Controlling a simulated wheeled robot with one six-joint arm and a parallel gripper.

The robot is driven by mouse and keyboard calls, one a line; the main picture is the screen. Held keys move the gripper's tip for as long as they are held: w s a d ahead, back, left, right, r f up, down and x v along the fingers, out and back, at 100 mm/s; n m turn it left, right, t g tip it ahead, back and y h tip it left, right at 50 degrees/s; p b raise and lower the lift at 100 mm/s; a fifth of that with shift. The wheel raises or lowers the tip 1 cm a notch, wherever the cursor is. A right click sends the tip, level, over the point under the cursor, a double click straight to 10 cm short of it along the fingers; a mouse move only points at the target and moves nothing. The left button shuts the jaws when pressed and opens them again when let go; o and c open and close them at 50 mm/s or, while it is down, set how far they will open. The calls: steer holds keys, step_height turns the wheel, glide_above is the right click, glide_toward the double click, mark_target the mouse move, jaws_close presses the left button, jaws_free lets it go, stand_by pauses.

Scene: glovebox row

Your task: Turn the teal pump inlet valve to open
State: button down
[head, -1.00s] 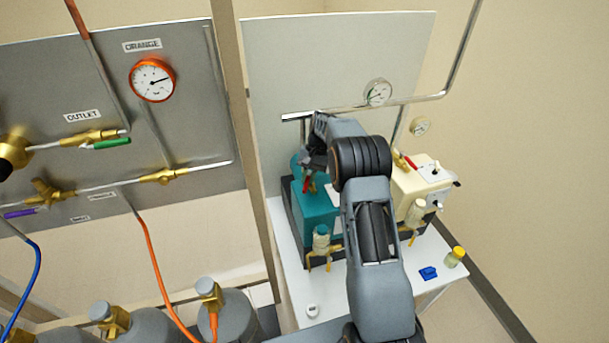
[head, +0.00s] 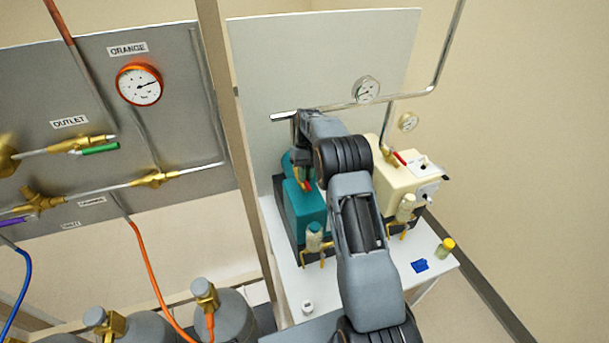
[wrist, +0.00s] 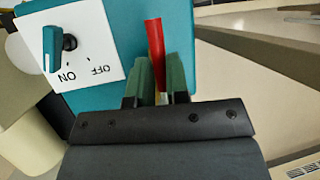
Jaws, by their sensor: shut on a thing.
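The teal pump (head: 305,210) stands on a white table, with its body also filling the top of the wrist view (wrist: 110,12). Its red valve lever (wrist: 155,42) stands up between the green fingers of my gripper (wrist: 160,75) in the wrist view. My gripper is shut on the lever. In the head view, a small bit of the red lever (head: 308,186) shows beside my arm, and my arm hides most of the gripper. The valve body under the lever is hidden by the fingers, so I cannot tell its setting.
The pump has a white ON/OFF plate with a teal switch (wrist: 52,47), left of my fingers. A cream pump (head: 412,182) with its own red lever stands to the right. A blue item (head: 419,266) and a yellow-capped vial (head: 446,247) are on the table.

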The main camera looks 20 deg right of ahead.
stand_by(0.3)
steer(key=c, duration=1.1)
jaws_free()
steer(key=shift+r, duration=0.1)
steer(key=shift+r+b, duration=0.3)
step_height(320, 180, up, 3)
steer(key=shift+s+f+b, duration=0.1)
steer(key=shift+f+b, duration=0.1)
steer(key=shift+b, duration=0.4)
steer(key=s+r, duration=0.2)
steer(key=s+r+b, duration=0.1)
steer(key=s+r, duration=0.1)
steer(key=shift+a+r, duration=0.2)
steer(key=shift+r, duration=0.15)
steer(key=s+r+b, duration=0.3)
steer(key=s+r, duration=0.2)
steer(key=s, duration=0.4)
steer(key=shift+s+a, duration=0.35)
steer(key=shift+a, duration=0.1)
